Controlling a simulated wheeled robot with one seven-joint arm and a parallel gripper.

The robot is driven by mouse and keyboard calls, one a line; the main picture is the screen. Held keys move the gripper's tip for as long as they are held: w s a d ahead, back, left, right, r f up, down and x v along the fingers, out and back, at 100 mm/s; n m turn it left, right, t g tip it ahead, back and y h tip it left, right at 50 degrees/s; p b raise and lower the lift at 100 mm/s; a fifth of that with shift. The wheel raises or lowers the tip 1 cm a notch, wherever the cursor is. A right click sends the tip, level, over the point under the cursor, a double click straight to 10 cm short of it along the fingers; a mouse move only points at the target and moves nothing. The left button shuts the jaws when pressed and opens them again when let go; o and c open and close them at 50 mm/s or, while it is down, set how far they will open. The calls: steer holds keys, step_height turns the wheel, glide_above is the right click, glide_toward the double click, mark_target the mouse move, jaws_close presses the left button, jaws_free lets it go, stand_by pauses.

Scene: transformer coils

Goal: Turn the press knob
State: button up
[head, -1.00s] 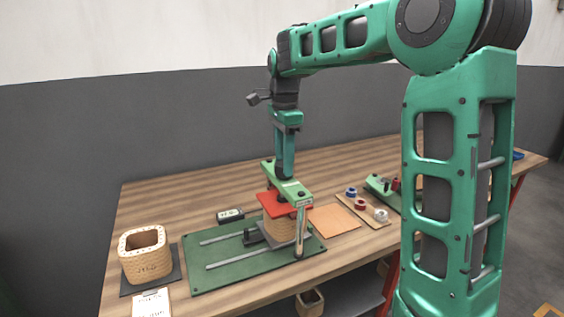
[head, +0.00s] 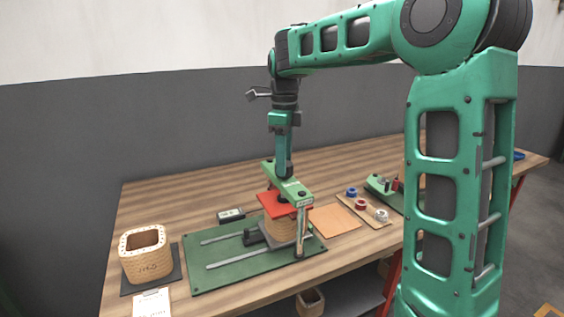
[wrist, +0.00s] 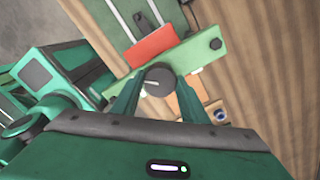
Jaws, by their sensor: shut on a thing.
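The press (head: 294,191) has a green crossbeam above a red plate (head: 283,205). Under the plate stands a tan woven coil (head: 278,231) on a green base board (head: 205,282). In the wrist view the press knob (wrist: 158,80) is a round dark cap with a light line across its top, on the green crossbeam. My gripper (wrist: 157,86) is shut on the knob from above, one finger on each side. In the head view my gripper (head: 284,173) points straight down at the crossbeam and hides the knob.
A second woven coil (head: 146,268) stands on a dark mat at the left, with a paper card (head: 152,304) in front. A small black meter (head: 231,215) lies behind the base. Coloured rings (head: 360,205) and an orange sheet (head: 335,219) lie at the right.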

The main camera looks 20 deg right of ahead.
steer(key=shift+w+r, duration=0.1)
steer(key=shift+w, duration=0.1)
steer(key=o, duration=1.1)
steer(key=shift+c, duration=0.2)
step_height(320, 180, up, 10)
steer(key=shift+r, duration=0.25)
